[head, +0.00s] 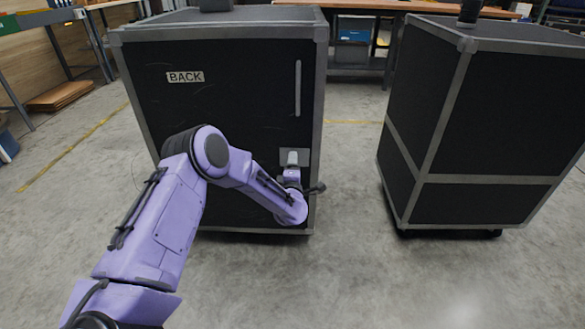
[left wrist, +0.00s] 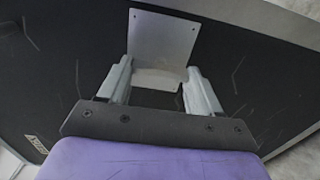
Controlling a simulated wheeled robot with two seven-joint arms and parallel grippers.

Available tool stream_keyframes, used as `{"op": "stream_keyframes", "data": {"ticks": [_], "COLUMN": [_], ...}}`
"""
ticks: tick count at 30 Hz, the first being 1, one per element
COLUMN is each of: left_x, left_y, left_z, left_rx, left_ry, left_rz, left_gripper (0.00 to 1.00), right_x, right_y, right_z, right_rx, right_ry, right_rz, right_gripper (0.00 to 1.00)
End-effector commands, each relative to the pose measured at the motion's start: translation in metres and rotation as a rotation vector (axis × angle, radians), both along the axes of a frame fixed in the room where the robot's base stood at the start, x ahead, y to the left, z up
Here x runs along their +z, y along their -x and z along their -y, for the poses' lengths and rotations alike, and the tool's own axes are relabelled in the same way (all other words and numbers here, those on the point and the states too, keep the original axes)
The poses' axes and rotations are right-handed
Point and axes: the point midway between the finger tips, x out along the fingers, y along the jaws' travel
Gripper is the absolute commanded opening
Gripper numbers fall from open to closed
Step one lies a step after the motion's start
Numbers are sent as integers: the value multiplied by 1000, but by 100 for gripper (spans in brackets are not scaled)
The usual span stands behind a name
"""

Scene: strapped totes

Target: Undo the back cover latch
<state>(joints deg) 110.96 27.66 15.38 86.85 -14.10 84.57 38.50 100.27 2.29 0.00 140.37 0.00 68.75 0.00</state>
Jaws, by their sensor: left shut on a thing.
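A black case with grey metal edges stands in front of me, and its near face is the back cover (head: 225,110) labelled BACK. The latch (head: 291,157) is on a small grey metal plate at the lower right of that face. The plate (left wrist: 163,38) also shows in the left wrist view, with the pale latch piece (left wrist: 160,80) below it. My left gripper (head: 293,172) is at the latch, its fingers (left wrist: 160,72) on both sides of the latch piece and shut on it. The fingers partly hide the latch. My right gripper is not in view.
A long grey handle (head: 298,88) runs upright on the cover above the latch. A second black case (head: 475,125) stands to the right, with clear floor (head: 348,165) between the two. Workbenches and shelves stand behind.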

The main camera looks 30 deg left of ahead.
Motion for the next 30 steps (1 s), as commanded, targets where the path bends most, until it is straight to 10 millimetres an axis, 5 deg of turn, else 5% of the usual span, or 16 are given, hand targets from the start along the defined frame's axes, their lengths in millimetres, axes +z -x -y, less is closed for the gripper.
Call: {"op": "stream_keyframes", "data": {"ticks": [9,10,12,23,30], "left_x": [0,0,0,1,3], "left_y": [1,1,0,5,51], "left_z": [-2,-2,-1,4,32], "left_rx": [5,5,4,-1,-2], "left_ry": [3,3,3,2,2], "left_rz": [2,2,2,0,-3], "left_gripper": [33,67,89,89,89], "right_x": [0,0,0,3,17], "right_y": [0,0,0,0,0], "right_z": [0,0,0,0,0], "right_rx": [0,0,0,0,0], "right_ry": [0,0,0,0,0], "right_rz": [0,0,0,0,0], "right_gripper": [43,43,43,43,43]}}
